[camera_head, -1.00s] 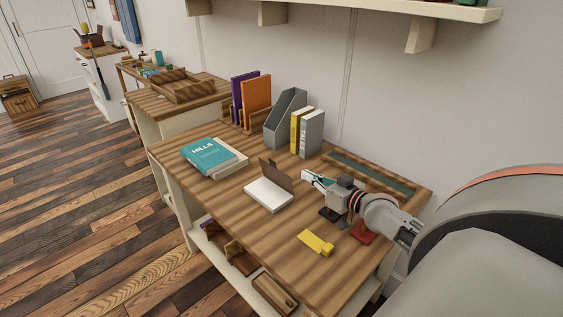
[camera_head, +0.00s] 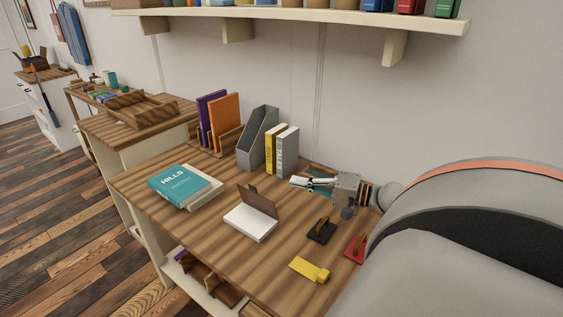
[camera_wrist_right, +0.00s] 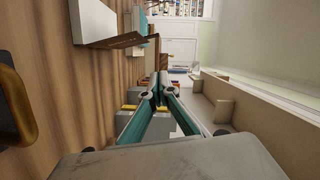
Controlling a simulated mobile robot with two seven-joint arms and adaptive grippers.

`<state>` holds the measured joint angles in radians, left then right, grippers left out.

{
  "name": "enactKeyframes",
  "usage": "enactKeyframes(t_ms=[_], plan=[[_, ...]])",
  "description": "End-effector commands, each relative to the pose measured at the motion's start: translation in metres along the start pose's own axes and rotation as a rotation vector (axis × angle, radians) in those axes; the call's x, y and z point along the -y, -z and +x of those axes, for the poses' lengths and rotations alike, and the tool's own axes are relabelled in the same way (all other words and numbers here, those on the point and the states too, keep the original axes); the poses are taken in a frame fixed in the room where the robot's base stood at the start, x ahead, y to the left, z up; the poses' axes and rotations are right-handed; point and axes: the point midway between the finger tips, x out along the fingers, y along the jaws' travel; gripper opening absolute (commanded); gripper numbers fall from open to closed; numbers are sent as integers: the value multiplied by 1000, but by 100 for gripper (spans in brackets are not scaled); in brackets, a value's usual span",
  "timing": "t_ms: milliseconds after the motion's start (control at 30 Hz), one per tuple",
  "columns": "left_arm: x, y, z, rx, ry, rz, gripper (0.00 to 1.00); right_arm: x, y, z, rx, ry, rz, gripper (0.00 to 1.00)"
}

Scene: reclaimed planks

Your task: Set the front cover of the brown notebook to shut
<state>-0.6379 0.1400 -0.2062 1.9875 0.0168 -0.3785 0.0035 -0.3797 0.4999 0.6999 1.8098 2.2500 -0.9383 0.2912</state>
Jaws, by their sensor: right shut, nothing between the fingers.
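The brown notebook (camera_head: 251,223) lies open on the desk, its white pages facing up. Its brown front cover (camera_head: 258,200) stands raised along the back edge, tilted up from the pages. In the right wrist view the white page block (camera_wrist_right: 93,20) and the brown cover (camera_wrist_right: 112,42) show at the upper left. My right gripper (camera_head: 296,182) is to the right of and behind the notebook, above the desk and apart from the cover. Its fingers (camera_wrist_right: 158,88) are shut and empty. My left gripper is not in view.
A teal book (camera_head: 180,185) lies left of the notebook. A grey file holder (camera_head: 257,140) and upright books (camera_head: 287,150) stand behind it. A black item (camera_head: 321,231), a red item (camera_head: 355,247) and a yellow item (camera_head: 309,269) lie to the right. A shelf (camera_head: 300,22) hangs above.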

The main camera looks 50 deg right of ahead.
Motion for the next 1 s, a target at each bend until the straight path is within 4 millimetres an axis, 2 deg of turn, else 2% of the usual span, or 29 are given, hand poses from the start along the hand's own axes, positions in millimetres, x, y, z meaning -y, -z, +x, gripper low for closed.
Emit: enactKeyframes(t_ms=[467,600,700,1000], plan=[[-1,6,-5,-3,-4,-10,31,3,1,91,-2,3,-3,0],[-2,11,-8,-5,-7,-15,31,2,-20,95,0,1,-1,0],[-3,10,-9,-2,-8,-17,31,2,-30,97,-1,1,-1,0],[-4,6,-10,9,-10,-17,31,0,-39,100,0,-1,-3,0]])
